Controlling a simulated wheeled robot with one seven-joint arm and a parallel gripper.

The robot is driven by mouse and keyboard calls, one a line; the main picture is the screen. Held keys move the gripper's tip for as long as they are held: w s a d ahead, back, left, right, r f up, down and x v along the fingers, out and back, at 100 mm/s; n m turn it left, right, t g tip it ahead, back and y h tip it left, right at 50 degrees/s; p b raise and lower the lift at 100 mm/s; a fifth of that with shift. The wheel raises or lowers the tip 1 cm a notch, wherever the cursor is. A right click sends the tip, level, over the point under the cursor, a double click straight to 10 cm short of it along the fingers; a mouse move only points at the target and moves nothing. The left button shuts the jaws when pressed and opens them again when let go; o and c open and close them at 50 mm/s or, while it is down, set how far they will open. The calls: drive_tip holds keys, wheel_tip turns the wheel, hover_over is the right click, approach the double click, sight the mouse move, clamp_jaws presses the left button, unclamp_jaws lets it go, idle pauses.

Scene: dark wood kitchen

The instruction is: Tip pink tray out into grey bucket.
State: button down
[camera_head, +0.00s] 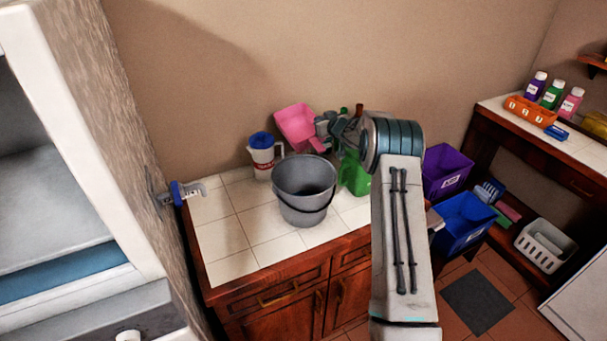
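The pink tray (293,124) is at the back of the tiled counter, behind the grey bucket. It is tilted, with its open side toward me, and its inside looks empty from here, though its right part is hidden. My gripper (322,134) is at the tray's right edge. Its fingers are small and partly hidden by the wrist, so I cannot tell whether they are closed on the tray. The grey bucket (303,204) stands upright on the counter, in front of the tray and to the left of my arm.
A white jug with a blue lid (262,156) stands left of the bucket. A green container (353,175) is right of it, partly behind my arm. Purple (446,168) and blue (463,220) bins are farther right. The counter's front left (225,240) is clear.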

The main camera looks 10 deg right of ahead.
drive_tip(key=s+d+r+m+g, duration=0.1)
drive_tip(key=s+d+r, duration=0.1)
drive_tip(key=d, duration=0.6)
drive_tip(key=shift+s+d, duration=0.15)
drive_tip(key=shift+s, duration=0.55)
drive_tip(key=shift+f, duration=0.1)
